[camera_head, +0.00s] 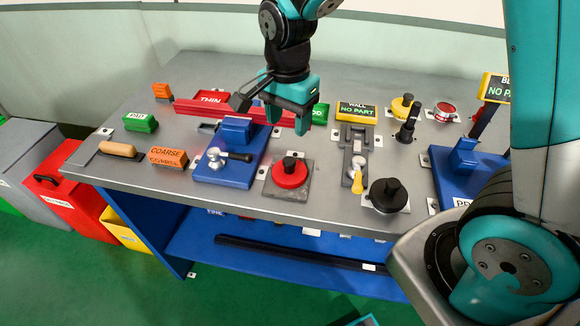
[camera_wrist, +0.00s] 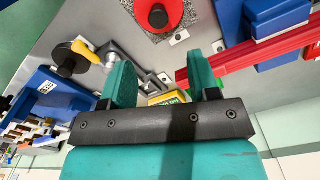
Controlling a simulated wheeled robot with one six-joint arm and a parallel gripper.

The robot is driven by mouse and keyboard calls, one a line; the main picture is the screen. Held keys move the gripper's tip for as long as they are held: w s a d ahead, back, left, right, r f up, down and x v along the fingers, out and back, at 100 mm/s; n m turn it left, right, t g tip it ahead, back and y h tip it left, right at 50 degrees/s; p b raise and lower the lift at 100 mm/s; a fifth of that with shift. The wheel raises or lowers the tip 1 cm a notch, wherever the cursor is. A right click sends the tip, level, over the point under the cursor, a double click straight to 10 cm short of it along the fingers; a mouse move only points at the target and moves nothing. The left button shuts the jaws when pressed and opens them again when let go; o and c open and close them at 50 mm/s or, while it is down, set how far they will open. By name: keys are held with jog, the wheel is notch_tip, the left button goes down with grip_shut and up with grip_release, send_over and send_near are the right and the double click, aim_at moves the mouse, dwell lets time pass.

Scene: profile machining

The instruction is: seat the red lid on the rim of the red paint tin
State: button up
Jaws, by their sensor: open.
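My gripper (camera_head: 286,118) is open and empty, pointing down above the back middle of the bench. Its two teal fingers stand apart in the wrist view (camera_wrist: 163,76). A red disc with a black knob (camera_head: 290,174), which looks like the lid, sits on a speckled grey square plate in front of my gripper. The disc also shows at the top edge of the wrist view (camera_wrist: 157,14), partly cut off. A small round tin with red inside a pale rim (camera_head: 445,111), which looks like the red paint tin, stands at the back right, apart from the disc.
A blue fixture with a lever clamp (camera_head: 228,170) stands left of the disc. A grey clamp with a yellow handle (camera_head: 354,160) and a black knobbed disc (camera_head: 388,195) stand right. A red bar (camera_head: 225,110) lies behind. A yellow-topped tin (camera_head: 402,105) stands beside the red tin.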

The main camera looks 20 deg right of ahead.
aim_at(290, 160)
notch_tip(290, 160, down, 12)
jog(key=p, duration=0.2)
jog(key=shift+s+p, duration=0.15)
jog(key=shift+p, duration=0.15)
jog(key=shift+c, duration=0.4)
jog(key=c, duration=0.9)
